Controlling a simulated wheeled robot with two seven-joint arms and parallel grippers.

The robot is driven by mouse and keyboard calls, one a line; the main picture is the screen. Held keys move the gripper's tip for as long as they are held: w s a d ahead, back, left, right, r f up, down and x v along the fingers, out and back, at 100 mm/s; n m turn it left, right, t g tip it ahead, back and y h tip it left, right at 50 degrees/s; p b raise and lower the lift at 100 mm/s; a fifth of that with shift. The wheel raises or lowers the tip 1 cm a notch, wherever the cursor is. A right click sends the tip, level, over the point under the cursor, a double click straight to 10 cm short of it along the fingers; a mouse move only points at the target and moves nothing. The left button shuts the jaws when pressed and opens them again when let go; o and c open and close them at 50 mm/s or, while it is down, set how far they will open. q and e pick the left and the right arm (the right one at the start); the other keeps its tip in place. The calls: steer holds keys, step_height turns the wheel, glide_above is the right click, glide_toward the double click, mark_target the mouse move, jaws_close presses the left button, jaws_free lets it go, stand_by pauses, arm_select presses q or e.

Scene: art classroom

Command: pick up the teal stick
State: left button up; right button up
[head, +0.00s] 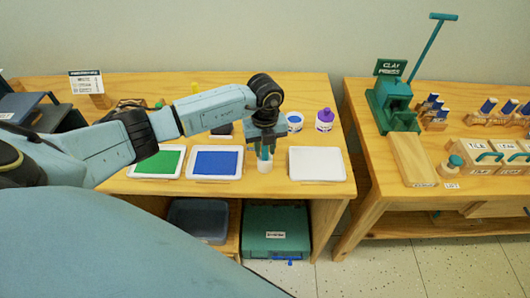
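A teal stick (265,154) shows as a short piece between the fingers of my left gripper (264,150). Below it is a small white cup (265,166), and the stick's lower end seems to be in or just over it. My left gripper points down over the cup, with a finger on each side of the stick. The fingers and stick are too small to tell whether they touch. Most of the stick is hidden by the gripper. My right gripper is out of view.
A green-filled tray (157,162), a blue-filled tray (215,163) and a white tray (317,164) lie around the cup. A blue-topped jar (294,122) and a purple-capped jar (325,121) stand behind. A clay press (394,102) stands on the right table.

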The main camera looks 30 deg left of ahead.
arm_select(q)
jaws_close()
